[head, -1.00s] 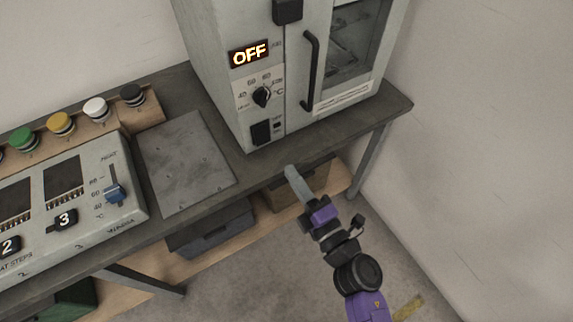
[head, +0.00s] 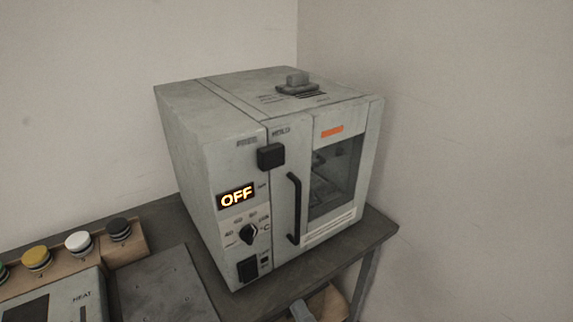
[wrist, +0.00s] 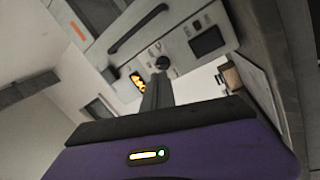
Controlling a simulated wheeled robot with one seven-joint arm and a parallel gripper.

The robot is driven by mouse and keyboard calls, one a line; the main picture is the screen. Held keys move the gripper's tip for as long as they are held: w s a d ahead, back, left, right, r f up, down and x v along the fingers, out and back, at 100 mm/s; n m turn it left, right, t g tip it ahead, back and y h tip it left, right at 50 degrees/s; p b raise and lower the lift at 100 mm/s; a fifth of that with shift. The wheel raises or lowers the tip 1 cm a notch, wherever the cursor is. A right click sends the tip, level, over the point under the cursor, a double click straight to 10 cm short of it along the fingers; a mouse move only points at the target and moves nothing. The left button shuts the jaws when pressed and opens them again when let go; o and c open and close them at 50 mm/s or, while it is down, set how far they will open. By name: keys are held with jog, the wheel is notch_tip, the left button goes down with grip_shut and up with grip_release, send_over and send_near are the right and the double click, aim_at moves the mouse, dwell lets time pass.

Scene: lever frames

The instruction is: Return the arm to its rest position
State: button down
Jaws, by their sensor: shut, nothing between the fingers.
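My gripper (wrist: 157,92) shows in the wrist view as narrow grey fingers held together, with nothing between them, beyond the purple wrist housing. It points toward the front of the grey oven (wrist: 205,25), apart from it as far as I can tell.
The oven front has a black door handle (head: 294,208), a dial (head: 249,233) and a black switch (head: 247,270). A panel (head: 65,300) and a row of coloured buttons (head: 78,242) are at lower left. Walls rise behind and right of the dark bench (head: 378,235).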

jog(key=s+d+m+g+h, duration=0.1)
jog(key=s+d+m+h, duration=0.2)
jog(key=s, duration=0.7)
jog(key=s+d+r+m+g+h, duration=0.1)
jog(key=s+d+m+h, duration=0.2)
jog(key=s+d+m, duration=0.5)
jog(key=s+d+r+m+g+h, duration=0.1)
jog(key=s+d+m+h, duration=0.2)
jog(key=s, duration=0.9)
jog(key=d+m, duration=0.3)
jog(key=m, duration=0.2)
jog(key=shift+s+r, duration=0.15)
jog(key=shift+s, duration=0.2)
